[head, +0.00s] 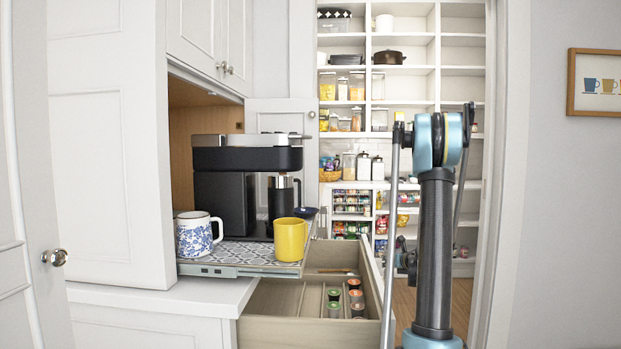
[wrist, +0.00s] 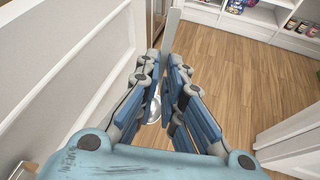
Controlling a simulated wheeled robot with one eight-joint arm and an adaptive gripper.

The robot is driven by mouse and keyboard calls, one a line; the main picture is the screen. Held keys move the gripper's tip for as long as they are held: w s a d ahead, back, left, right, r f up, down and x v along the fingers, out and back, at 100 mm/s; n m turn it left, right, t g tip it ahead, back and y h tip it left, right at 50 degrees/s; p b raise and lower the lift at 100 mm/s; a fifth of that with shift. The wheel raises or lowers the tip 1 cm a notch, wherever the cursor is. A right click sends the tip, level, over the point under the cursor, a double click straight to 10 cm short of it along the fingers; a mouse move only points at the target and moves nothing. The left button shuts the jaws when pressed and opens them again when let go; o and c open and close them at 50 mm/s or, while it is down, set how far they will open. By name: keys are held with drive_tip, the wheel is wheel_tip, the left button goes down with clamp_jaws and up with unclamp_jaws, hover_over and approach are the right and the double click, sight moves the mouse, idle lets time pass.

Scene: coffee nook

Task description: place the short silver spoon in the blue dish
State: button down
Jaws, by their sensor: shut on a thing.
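In the wrist view my gripper (wrist: 166,68) is shut on the short silver spoon (wrist: 154,110). In the head view I cannot make out the gripper or the spoon. A small dark blue dish (head: 306,212) sits at the back right corner of the patterned pull-out tray (head: 235,255), partly hidden behind the yellow mug.
A yellow mug (head: 290,240) and a blue-flowered white mug (head: 196,234) stand on the tray before a black coffee machine (head: 225,200). An open drawer (head: 275,300) below holds several coffee pods (head: 334,309). Pantry shelves (head: 405,90) stand behind.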

drive_tip(key=shift+w+a, duration=0.1)
drive_tip(key=shift+w+a+r, duration=0.1)
drive_tip(key=shift+a+r, duration=0.05)
drive_tip(key=shift+r, duration=0.15)
drive_tip(key=w+a+r, duration=0.2)
drive_tip(key=a+r, duration=0.1)
drive_tip(key=r, duration=0.4)
drive_tip(key=w+a+r, duration=0.1)
drive_tip(key=a+r, duration=0.2)
drive_tip(key=r, duration=0.4)
drive_tip(key=s+a+r+n+g+y, duration=0.1)
drive_tip(key=a+r+n+g+y, duration=0.15)
drive_tip(key=a+r, duration=0.95)
drive_tip(key=s+a+r+n+g+y, duration=0.1)
drive_tip(key=a+r+n+y, duration=0.25)
drive_tip(key=a+r, duration=0.85)
drive_tip(key=shift+a+f, duration=0.4)
drive_tip(key=shift+f, duration=1.35)
drive_tip(key=shift+a+f, duration=0.4)
drive_tip(key=shift+f, duration=1.4)
drive_tip(key=shift+a+f, duration=0.4)
drive_tip(key=shift+f, duration=1.35)
